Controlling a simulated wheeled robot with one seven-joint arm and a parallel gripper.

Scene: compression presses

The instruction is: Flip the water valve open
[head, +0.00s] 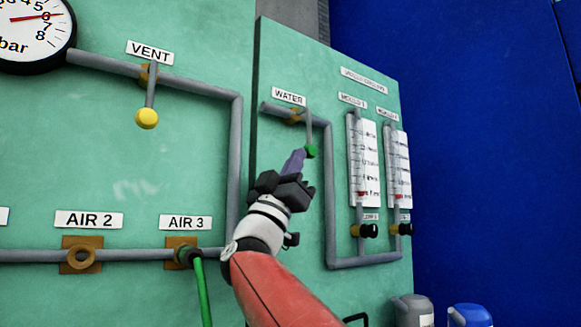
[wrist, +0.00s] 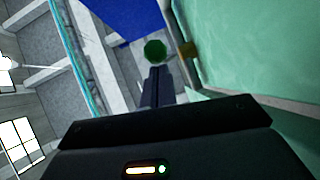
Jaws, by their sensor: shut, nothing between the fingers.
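The water valve has a grey lever ending in a green knob (head: 311,151), below the WATER label (head: 289,96) on the green panel. Its lever hangs down from a brass fitting (head: 293,116) on a grey pipe and is angled toward me. My gripper (head: 302,153) is shut and empty, with its fingertips close to the left of the green knob. In the wrist view the green knob (wrist: 155,50) is just beyond the fingertips of my shut gripper (wrist: 158,70). I cannot tell if they touch.
A VENT valve with a yellow knob (head: 147,118) is on the left panel. Two gauge tubes (head: 352,165) with black knobs are right of the water valve. A green hose (head: 202,290) hangs from AIR 3. A blue wall (head: 470,150) is at right.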

